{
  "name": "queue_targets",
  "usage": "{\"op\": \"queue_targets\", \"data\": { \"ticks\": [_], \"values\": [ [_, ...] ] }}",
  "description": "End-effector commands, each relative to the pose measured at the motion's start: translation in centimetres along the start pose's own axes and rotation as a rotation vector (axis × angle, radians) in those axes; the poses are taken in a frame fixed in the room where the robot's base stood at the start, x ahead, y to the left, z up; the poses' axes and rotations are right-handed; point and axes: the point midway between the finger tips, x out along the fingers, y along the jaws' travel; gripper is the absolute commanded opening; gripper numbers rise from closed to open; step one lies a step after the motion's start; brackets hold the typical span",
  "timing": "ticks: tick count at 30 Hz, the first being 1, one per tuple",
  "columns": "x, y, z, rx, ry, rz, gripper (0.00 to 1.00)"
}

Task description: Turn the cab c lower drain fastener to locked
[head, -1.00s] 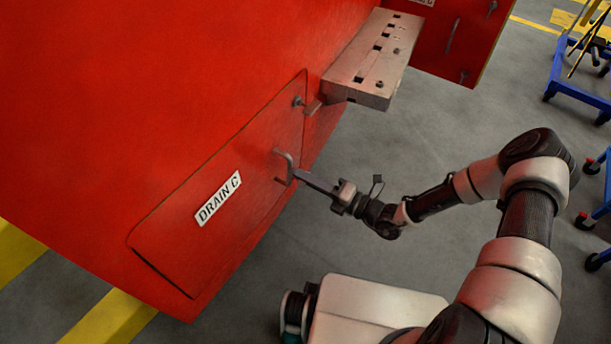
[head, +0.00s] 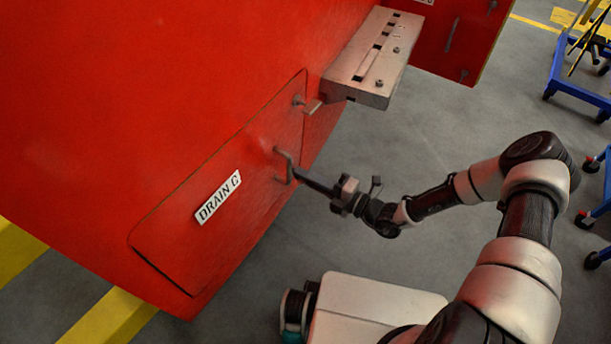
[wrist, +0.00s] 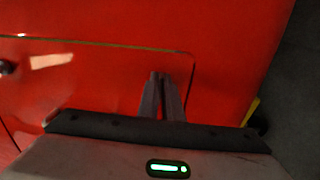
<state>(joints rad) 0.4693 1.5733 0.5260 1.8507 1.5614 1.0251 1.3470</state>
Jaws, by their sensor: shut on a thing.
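The red drain panel (head: 165,235) carries a white "DRAIN C" label (head: 218,197). A bent grey handle (head: 284,155) stands out near its right end. Above it is a small round fastener with a flat grey tab (head: 312,106). My gripper (head: 300,175) reaches in from the right, its fingertips shut at the bent handle. In the wrist view the two fingers (wrist: 162,96) lie close together against the red panel (wrist: 110,75), near its corner. What they hold is hidden there. I cannot pick out a separate lower fastener or read its lock position.
A grey slotted step (head: 375,55) juts out above the panel's right end. Blue carts (head: 565,80) stand at the far right. Open grey floor (head: 440,125) lies between the red body and the carts.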

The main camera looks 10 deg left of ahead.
Motion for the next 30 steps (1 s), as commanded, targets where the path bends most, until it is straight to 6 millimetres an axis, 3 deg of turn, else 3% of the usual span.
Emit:
{"op": "queue_targets", "data": {
  "ticks": [2,6,17,23,30],
  "values": [
    [0.0,-0.1,-0.1,0.003,0.002,-0.001,0.00],
    [0.0,-0.1,-0.1,0.003,0.002,-0.001,0.24],
    [-0.4,0.0,0.0,0.000,-0.001,-0.001,0.24],
    [-3.5,0.1,0.1,0.001,-0.002,-0.002,0.24],
    [-9.4,0.1,0.1,0.002,-0.004,-0.003,0.24]
  ]
}}
